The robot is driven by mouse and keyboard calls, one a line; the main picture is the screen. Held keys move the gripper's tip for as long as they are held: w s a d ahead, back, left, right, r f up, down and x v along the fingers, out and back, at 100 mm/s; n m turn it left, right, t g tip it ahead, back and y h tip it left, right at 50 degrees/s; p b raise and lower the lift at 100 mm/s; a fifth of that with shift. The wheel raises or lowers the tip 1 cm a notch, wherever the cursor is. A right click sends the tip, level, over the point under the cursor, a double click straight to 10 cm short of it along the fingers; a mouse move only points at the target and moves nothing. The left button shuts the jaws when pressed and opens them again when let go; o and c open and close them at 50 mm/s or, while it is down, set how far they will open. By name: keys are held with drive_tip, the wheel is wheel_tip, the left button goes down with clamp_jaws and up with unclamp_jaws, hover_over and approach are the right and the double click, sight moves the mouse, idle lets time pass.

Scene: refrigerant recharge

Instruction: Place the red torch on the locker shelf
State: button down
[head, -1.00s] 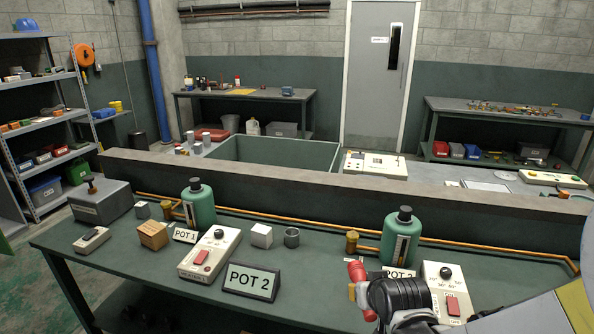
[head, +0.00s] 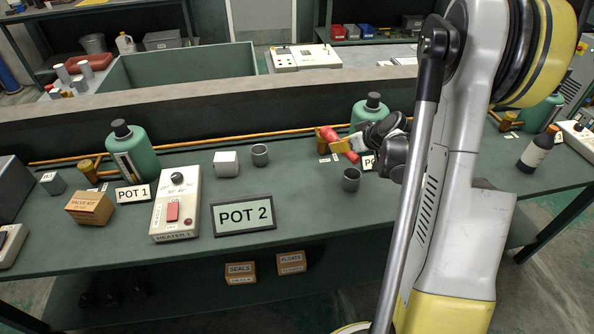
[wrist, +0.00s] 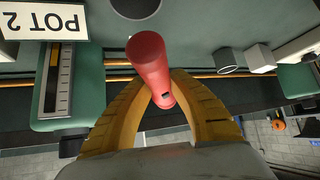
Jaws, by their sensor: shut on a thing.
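The red torch (head: 333,138) is in my gripper (head: 349,142), above the green bench by the rear pot on the right. In the wrist view the torch (wrist: 150,62) sits between the two yellow fingers of my gripper (wrist: 158,88), which are shut on it. Its near end shows a small dark slot. The torch is clear of the bench top. I cannot make out the locker shelf in either current view.
A low wall (head: 220,112) runs behind. Boxes (head: 241,272) lie below.

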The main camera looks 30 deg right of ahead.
drive_tip(key=shift+w+f, duration=0.2)
drive_tip(key=shift+f, duration=0.05)
drive_tip(key=b, duration=0.4)
hover_over(300, 171)
drive_tip(key=s, duration=0.3)
drive_tip(key=f, duration=0.6)
drive_tip(key=shift+w+d+f, duration=0.25)
drive_tip(key=shift+d+f, duration=0.05)
drive_tip(key=shift+a+f, duration=0.1)
drive_tip(key=shift+f, duration=0.05)
wheel_tip(300, 171, down, 4)
drive_tip(key=b, duration=0.2)
drive_tip(key=shift+b, duration=0.3)
drive_tip(key=shift+r, duration=0.2)
drive_tip(key=shift+f, duration=0.1)
drive_tip(key=c, duration=1.6)
unclamp_jaws()
drive_tip(key=shift+f, duration=0.1)
drive_tip(key=shift+c, duration=0.2)
drive_tip(key=o, duration=0.4)
drive_tip(key=shift+c, duration=0.2)
